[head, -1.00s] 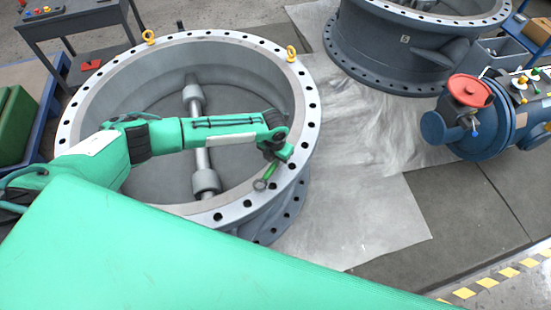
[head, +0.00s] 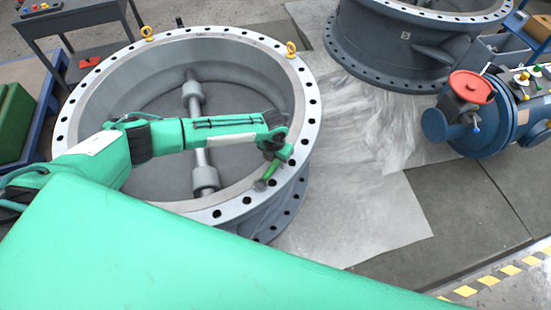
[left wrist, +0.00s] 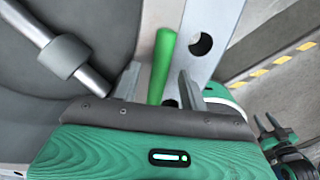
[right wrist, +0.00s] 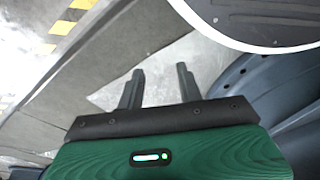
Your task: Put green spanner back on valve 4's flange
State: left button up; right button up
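The green spanner (head: 267,176) is at the near right part of the near valve's flange (head: 233,208), a grey ring with bolt holes. No number is readable on this valve. My left gripper (head: 276,154) is over that flange. In the left wrist view the spanner's green handle (left wrist: 162,65) stands between the spread fingers of my left gripper (left wrist: 158,85), with a gap on each side. The spanner's lower end is hidden there. In the right wrist view my right gripper (right wrist: 160,80) is open and empty; the head view does not show it.
A second large valve (head: 395,45) stands at the back right. A blue machine with a red handwheel (head: 471,87) is at the right. Two yellow lifting eyes (head: 291,49) rise from the near flange. A pale sheet (head: 370,215) covers clear floor.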

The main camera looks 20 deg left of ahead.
pick_arm(q)
notch_tip(320, 180, up, 14)
jog(key=shift+s, duration=0.35)
pick_arm(e)
jog(key=shift+s+d+f, duration=0.15)
jog(key=shift+s+f, duration=0.45)
jog(key=shift+f, duration=0.25)
